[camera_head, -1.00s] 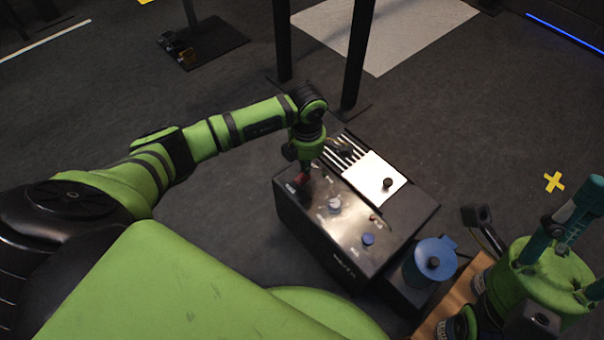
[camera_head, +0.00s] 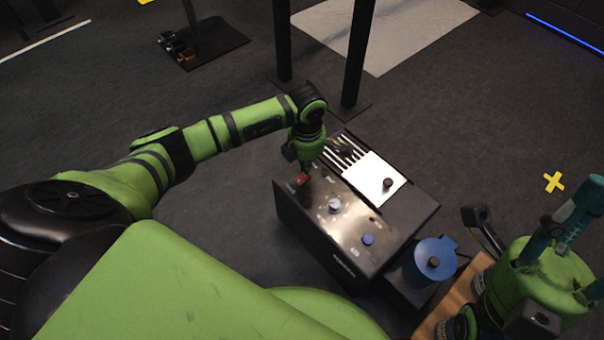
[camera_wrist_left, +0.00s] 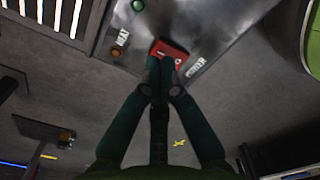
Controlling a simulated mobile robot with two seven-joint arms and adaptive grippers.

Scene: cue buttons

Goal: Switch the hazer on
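The hazer (camera_head: 330,240) is a black box on the floor with a shiny control panel on top. A red rocker switch (camera_head: 302,180) sits at the panel's left end; in the left wrist view the red switch (camera_wrist_left: 170,50) is beside the POWER label. My left gripper (camera_wrist_left: 164,72) has its fingertips together with nothing visible between them. The tips overlap the switch's near edge in that view; whether they press it I cannot tell. My right gripper's teal fingers (camera_head: 572,222) show at the right edge, partly cut off, away from the panel.
The panel also has a grey knob (camera_head: 334,205) and a blue knob (camera_head: 368,239). An amber lamp (camera_wrist_left: 117,52) is beside the HEAT label. A blue canister (camera_head: 434,260) stands right of the hazer. Black posts (camera_head: 358,55) stand behind. Open floor lies around.

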